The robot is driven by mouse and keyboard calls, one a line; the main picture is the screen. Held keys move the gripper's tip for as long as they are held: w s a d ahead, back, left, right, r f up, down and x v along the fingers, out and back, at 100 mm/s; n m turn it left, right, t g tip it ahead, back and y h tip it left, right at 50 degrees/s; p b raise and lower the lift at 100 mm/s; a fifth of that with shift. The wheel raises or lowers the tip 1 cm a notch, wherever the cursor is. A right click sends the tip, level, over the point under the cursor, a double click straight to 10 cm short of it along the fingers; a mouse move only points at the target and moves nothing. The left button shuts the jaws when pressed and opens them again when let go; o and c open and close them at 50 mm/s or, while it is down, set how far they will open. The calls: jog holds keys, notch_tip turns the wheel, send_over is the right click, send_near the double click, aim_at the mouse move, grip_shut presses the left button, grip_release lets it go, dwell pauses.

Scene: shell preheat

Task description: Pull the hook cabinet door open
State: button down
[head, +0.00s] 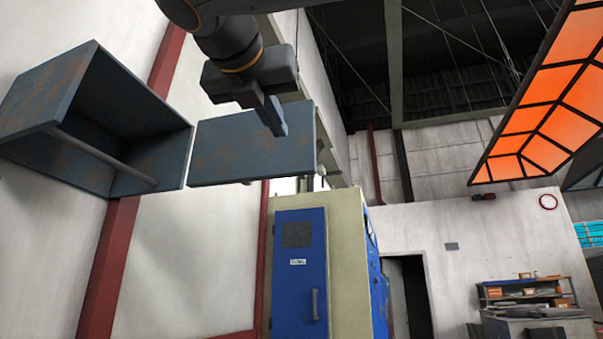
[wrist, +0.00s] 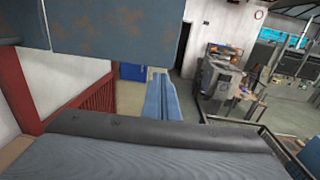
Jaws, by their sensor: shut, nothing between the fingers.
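The hook cabinet (head: 65,85) is a worn blue-grey box high on the white wall at the left. Its front is uncovered and a rod (head: 100,158) runs across the opening. Its door (head: 225,150) stands swung open, out to the right of the box. No handle shows on the door. My gripper (head: 280,128) is shut and empty, in front of the door's upper right part in the head view. I cannot tell whether it touches the door. In the wrist view, the door panel (wrist: 115,30) fills the upper left, and my shut fingers (wrist: 160,98) show below it.
A blue-doored cabinet (head: 300,270) stands below and right of the door. An orange glowing panel (head: 540,105) hangs at the upper right. Open floor (wrist: 195,110) shows in the wrist view.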

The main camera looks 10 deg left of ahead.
aim_at(298, 164)
jog(key=w+p, duration=0.3)
jog(key=w, duration=1)
jog(key=shift+w+a, duration=0.1)
jog(key=shift+w, duration=0.3)
